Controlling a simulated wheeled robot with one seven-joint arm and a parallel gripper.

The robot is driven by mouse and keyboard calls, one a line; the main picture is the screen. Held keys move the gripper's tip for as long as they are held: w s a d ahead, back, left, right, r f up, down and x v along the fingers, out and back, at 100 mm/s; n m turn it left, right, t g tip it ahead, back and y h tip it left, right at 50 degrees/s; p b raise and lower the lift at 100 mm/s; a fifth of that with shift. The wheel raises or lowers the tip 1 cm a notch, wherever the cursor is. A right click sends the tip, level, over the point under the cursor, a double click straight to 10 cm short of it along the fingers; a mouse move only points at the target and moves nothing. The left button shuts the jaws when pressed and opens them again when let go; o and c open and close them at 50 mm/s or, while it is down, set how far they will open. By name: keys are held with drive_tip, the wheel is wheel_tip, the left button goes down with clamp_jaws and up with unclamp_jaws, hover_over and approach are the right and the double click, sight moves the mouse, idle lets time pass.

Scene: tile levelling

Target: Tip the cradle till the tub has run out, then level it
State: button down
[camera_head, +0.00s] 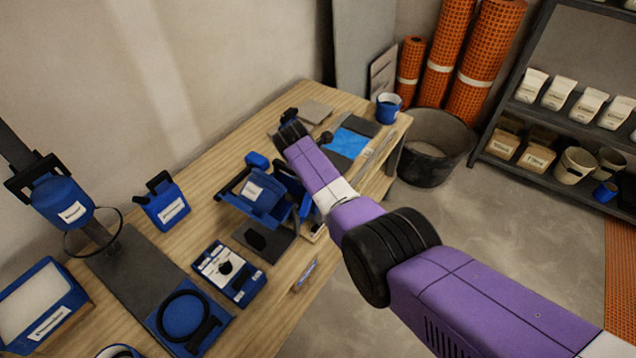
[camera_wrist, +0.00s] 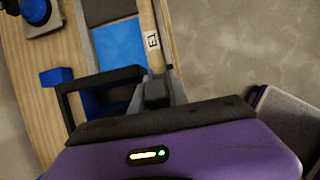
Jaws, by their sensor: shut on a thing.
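The blue cradle (camera_head: 292,187) stands on the wooden bench, partly hidden by my purple arm in the head view. The tub (camera_head: 266,201), blue with a white label, sits in it and looks tilted; I cannot tell the exact angle. Its contents do not show. In the wrist view my gripper (camera_wrist: 156,92) is shut at the end of a black bar handle (camera_wrist: 98,76), which appears to belong to the cradle. Blue parts show behind this handle. In the head view the jaws are hidden behind my arm.
A black bucket (camera_head: 433,145) stands on the floor beyond. Open floor lies right of the bench.

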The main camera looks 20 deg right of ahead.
drive_tip(key=c, duration=1.3)
unclamp_jaws()
drive_tip(key=shift+d, duration=0.1)
drive_tip(key=shift+r, duration=0.1)
drive_tip(key=shift+p+v, duration=0.95)
drive_tip(key=shift+v, duration=2.85)
